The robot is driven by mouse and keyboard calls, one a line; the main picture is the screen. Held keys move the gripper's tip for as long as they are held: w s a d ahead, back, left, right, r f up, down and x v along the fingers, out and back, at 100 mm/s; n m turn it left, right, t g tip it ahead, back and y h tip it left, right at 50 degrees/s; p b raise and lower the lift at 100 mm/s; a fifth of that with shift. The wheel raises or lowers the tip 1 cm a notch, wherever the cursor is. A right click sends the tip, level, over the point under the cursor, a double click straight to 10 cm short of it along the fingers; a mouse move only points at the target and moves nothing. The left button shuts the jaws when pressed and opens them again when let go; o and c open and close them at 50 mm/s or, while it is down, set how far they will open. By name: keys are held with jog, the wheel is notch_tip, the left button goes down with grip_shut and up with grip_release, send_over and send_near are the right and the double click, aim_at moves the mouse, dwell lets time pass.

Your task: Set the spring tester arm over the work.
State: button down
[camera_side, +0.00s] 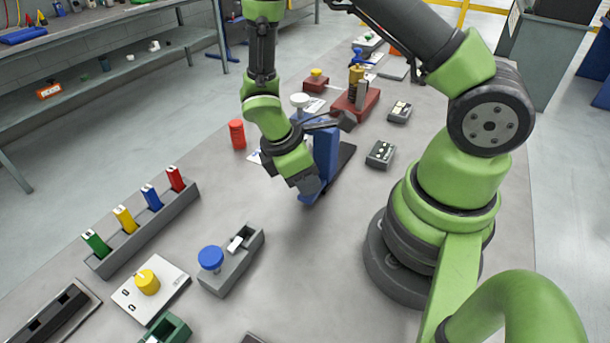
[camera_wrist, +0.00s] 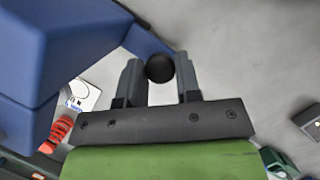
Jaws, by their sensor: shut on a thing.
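The spring tester is a blue upright body (camera_side: 326,152) on a dark base plate (camera_side: 346,155), near the middle of the bench in the side view. In the wrist view, its blue body (camera_wrist: 75,50) fills the upper left. A blue bar (camera_wrist: 145,42) runs from it to a black ball knob (camera_wrist: 160,68). My gripper (camera_wrist: 160,75) is shut on that knob, one finger on each side. In the side view, my gripper (camera_side: 310,187) is low beside the blue body, and the knob is hidden. I cannot tell which part is the work.
A red cylinder (camera_side: 237,134) stands left of the tester. A grey block with a blue knob (camera_side: 210,258) is in front, near a grey rack (camera_side: 150,232) of coloured pieces. A button box (camera_side: 381,154) sits to the right. A red-based fixture (camera_side: 344,109) stands behind.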

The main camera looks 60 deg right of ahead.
aim_at(318, 119)
jog(key=d, duration=1)
jog(key=shift+d, duration=0.15)
jog(key=c, duration=0.8)
grip_release()
jog(key=v, duration=1)
jog(key=s+a+r+m+t+y, duration=0.1)
jog(key=s+a+r+m+t, duration=0.2)
jog(key=r, duration=0.3)
jog(key=s+a+r+m+t+y, duration=0.2)
jog(key=s+a+r+m+t, duration=0.2)
jog(key=a+r+m, duration=0.1)
jog(key=s+a+r+m+t+y, duration=0.2)
jog(key=s+a+r+m+t, duration=0.1)
jog(key=a+r+m, duration=0.1)
jog(key=shift+s+a+r+m, duration=0.1)
jog(key=shift+r+m, duration=0.2)
jog(key=shift+r, duration=0.35)
jog(key=shift+s+a+r+m, duration=0.15)
jog(key=shift+r+m, duration=0.15)
jog(key=shift+r, duration=0.4)
